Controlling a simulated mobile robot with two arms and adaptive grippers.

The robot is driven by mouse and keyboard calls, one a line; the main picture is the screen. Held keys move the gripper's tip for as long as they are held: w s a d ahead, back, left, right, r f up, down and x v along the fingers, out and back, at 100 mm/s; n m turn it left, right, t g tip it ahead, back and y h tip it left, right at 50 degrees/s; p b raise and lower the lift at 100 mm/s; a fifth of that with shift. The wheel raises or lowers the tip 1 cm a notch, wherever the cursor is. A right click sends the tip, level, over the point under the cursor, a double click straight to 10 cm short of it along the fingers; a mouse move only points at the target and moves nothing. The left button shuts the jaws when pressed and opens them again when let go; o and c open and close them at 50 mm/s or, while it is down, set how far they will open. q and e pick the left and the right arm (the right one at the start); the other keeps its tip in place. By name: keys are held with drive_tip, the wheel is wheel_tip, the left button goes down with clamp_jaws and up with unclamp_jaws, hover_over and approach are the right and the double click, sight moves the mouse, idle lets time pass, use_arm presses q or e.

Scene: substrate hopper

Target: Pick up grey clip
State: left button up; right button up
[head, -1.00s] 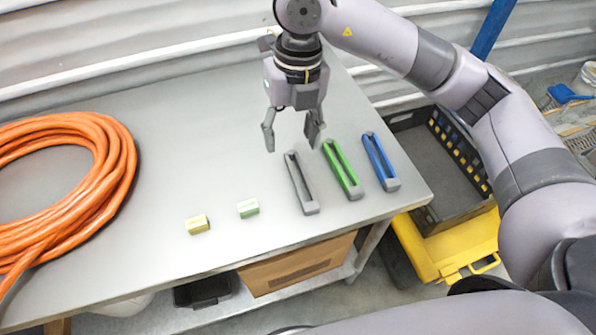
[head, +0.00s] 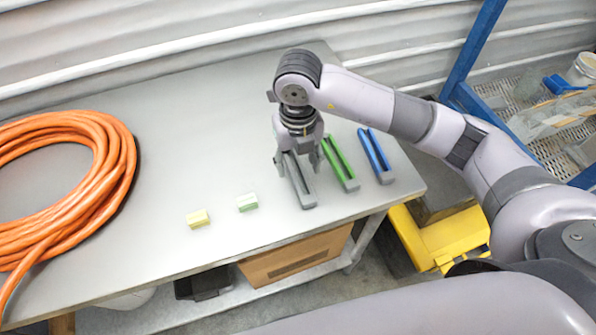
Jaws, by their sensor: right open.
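The grey clip (head: 300,185) is a long narrow channel-shaped piece lying on the metal table, left of a green clip (head: 341,163) and a blue clip (head: 376,157). My right gripper (head: 297,165) points down over the far end of the grey clip, its open fingers on either side of it. The gripper and wrist hide that far end. I cannot tell whether the fingers touch the clip. My left gripper is out of view.
A yellow block (head: 198,218) and a pale green block (head: 246,202) lie left of the clips. A coiled orange hose (head: 75,180) covers the table's left side. The grey table (head: 190,140) is bare between. A blue rack (head: 470,60) stands at right.

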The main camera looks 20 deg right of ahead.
sight(300, 182)
drive_tip(key=f, duration=0.1)
drive_tip(key=f+p, duration=0.1)
drive_tip(key=f, duration=0.1)
drive_tip(key=f+p, duration=0.1)
drive_tip(key=shift+d+f, duration=0.2)
drive_tip(key=shift+d, duration=0.05)
drive_tip(key=shift+f, duration=0.3)
drive_tip(key=shift+w, duration=0.1)
drive_tip(key=shift+c, duration=0.2)
drive_tip(key=c, duration=1.1)
drive_tip(key=shift+r, duration=0.15)
drive_tip(key=shift+c, duration=0.2)
